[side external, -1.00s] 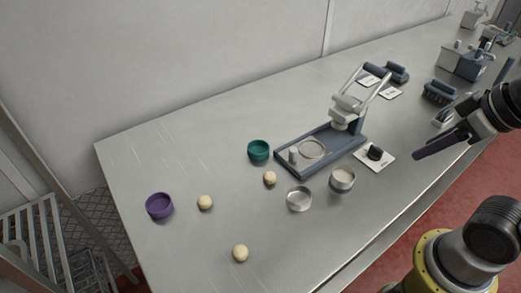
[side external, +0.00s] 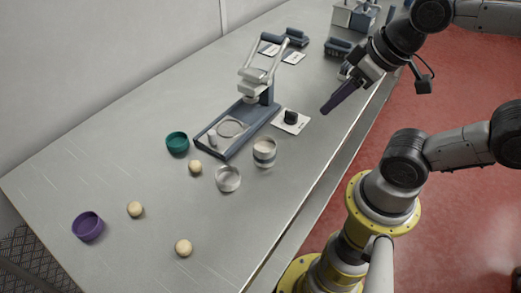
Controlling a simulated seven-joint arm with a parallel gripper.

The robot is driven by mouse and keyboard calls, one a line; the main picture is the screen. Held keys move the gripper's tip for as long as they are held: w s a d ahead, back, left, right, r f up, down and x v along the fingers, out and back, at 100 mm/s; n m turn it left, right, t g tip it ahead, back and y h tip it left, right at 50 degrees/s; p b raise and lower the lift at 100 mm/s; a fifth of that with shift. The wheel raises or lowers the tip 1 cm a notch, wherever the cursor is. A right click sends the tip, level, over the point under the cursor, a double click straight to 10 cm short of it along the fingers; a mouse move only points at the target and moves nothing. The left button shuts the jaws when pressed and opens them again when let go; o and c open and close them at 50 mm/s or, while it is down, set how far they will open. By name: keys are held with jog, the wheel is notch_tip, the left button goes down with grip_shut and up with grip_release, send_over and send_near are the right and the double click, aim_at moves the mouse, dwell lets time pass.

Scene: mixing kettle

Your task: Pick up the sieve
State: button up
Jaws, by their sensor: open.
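A shallow round silver dish (side external: 228,179) lies on the steel table in front of the press; it looks most like the sieve, but I cannot make out any mesh. A round metal cup (side external: 264,152) with pale contents stands just right of it. My gripper (side external: 326,109) is above the table's right side, up and right of both, pointing down-left. It touches neither and holds nothing I can see. Its long dark fingers overlap in this view, so the gap between them is hidden.
A lever press (side external: 237,127) stands behind the dish, beside a black knob on a white card (side external: 290,119). A green cup (side external: 177,142), a purple cup (side external: 88,226) and pale balls (side external: 183,248) lie left. Free table surrounds them; the front edge is close to my base.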

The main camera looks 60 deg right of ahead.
dwell(0.4)
jog(key=o, duration=0.8)
jog(key=m+g, duration=0.6)
jog(key=m, duration=1.1)
send_over(265, 144)
notch_tip(265, 144, down, 4)
notch_tip(265, 144, down, 14)
jog(key=shift+r, duration=0.2)
